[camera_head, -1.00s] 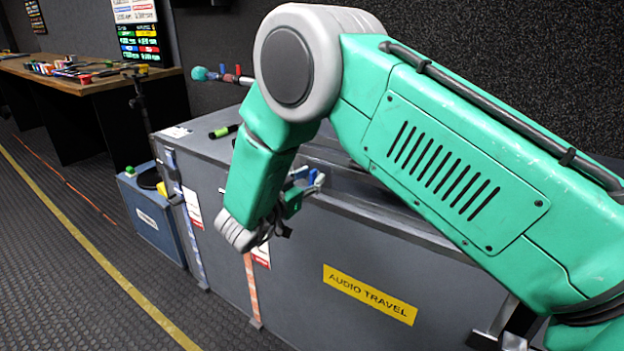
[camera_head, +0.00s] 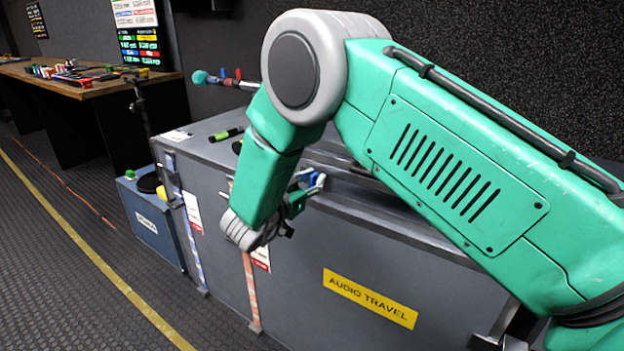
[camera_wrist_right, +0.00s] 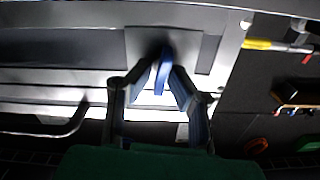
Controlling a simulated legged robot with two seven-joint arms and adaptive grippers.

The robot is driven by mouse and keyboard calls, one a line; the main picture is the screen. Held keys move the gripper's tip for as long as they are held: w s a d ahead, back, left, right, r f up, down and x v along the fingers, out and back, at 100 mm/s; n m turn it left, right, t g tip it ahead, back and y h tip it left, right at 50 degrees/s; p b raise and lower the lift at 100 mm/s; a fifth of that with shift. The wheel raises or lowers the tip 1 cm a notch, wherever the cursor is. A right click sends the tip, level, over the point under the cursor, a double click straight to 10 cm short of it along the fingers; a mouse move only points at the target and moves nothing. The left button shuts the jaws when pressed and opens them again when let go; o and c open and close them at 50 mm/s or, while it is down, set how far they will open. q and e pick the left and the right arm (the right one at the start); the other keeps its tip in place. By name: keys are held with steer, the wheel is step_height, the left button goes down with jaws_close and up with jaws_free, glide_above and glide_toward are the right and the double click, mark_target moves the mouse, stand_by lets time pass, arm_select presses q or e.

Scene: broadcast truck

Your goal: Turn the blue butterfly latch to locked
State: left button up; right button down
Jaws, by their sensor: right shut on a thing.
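The blue butterfly latch (camera_wrist_right: 163,72) shows in the right wrist view as a narrow upright blue tab on a plate on the grey case. My right gripper (camera_wrist_right: 163,82) is shut on it, one finger on each side. In the head view my right gripper (camera_head: 304,187) is at the upper front edge of the grey case (camera_head: 330,240), partly hidden by my green forearm. There the latch is hard to tell apart from the fingertips. My left gripper is not in view.
The case has a yellow "AUDIO TRAVEL" label (camera_head: 370,298) on its front. A green-banded marker (camera_head: 226,134) lies on its top. A blue box (camera_head: 150,222) stands left of it. A wooden desk (camera_head: 90,88) is at the back left. The floor on the left is open.

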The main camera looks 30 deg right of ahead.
steer(key=m, duration=0.4)
steer(key=shift+s+d+m, duration=0.1)
steer(key=shift+m, duration=0.2)
steer(key=shift+s+f+m+b, duration=0.15)
steer(key=shift+m+b, duration=0.3)
steer(key=shift+m, duration=1.4)
steer(key=shift+f+m+b, duration=0.2)
steer(key=shift+m+b, duration=0.3)
steer(key=shift+m, duration=1.4)
steer(key=shift+s+f+m+b, duration=0.15)
steer(key=shift+m+b, duration=0.3)
steer(key=shift+m, duration=1.4)
steer(key=shift+f, duration=0.1)
steer(key=c, duration=1.7)
jaws_free()
steer(key=shift+w+d, duration=0.1)
